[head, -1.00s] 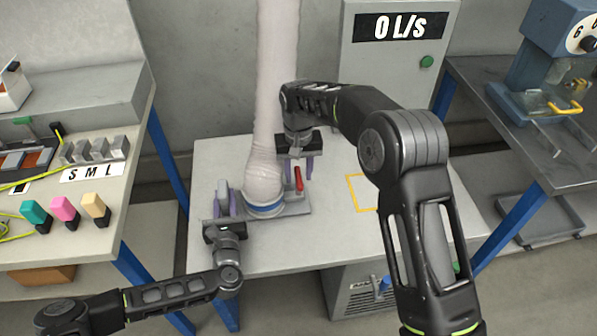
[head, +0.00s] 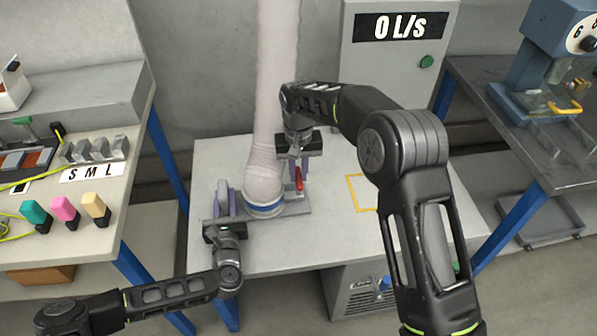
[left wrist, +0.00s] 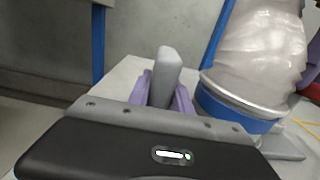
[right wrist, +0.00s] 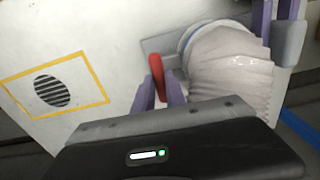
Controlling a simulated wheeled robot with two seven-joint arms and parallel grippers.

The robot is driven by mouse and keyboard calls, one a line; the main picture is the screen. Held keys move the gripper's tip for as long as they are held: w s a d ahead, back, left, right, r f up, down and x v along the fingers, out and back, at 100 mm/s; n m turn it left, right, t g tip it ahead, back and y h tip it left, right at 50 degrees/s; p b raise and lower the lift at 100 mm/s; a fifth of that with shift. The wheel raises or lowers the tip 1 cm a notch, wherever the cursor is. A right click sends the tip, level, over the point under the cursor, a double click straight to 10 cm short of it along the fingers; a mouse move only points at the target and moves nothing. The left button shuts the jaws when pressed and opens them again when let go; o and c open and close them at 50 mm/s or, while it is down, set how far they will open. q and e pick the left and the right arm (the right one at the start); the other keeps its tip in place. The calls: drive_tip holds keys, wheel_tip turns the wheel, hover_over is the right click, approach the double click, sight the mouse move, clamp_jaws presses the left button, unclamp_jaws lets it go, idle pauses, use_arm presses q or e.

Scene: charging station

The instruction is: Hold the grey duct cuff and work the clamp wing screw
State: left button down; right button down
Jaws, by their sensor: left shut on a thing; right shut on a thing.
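A pale ribbed duct (head: 265,170) comes down onto a port with a blue ring (head: 265,209) on the bench. A grey upright piece, which I take as the duct cuff's grip (left wrist: 167,70), stands left of the duct. My left gripper (head: 222,206) is shut on it, with purple fingers on both sides. The red clamp wing screw (right wrist: 157,75) stands right of the duct. My right gripper (head: 298,172) is shut on it from behind; its fingers (right wrist: 160,92) flank the red piece in the right wrist view. The fingers partly hide both held pieces.
A grey cabinet (head: 400,90) behind the bench reads "0 L/s" and has a green button (head: 427,61). A yellow square (head: 362,192) surrounds a vent on the bench top (head: 325,235). Side tables stand left and right.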

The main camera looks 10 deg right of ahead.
sight(298, 175)
drive_tip(key=shift+m, duration=0.3)
drive_tip(key=m, duration=0.5)
drive_tip(key=shift+m, duration=0.4)
drive_tip(key=m, duration=0.6)
drive_tip(key=c, duration=1.4)
unclamp_jaws()
drive_tip(key=shift+o, duration=0.2)
drive_tip(key=shift+r, duration=0.1)
wheel_tip(298, 175, up, 12)
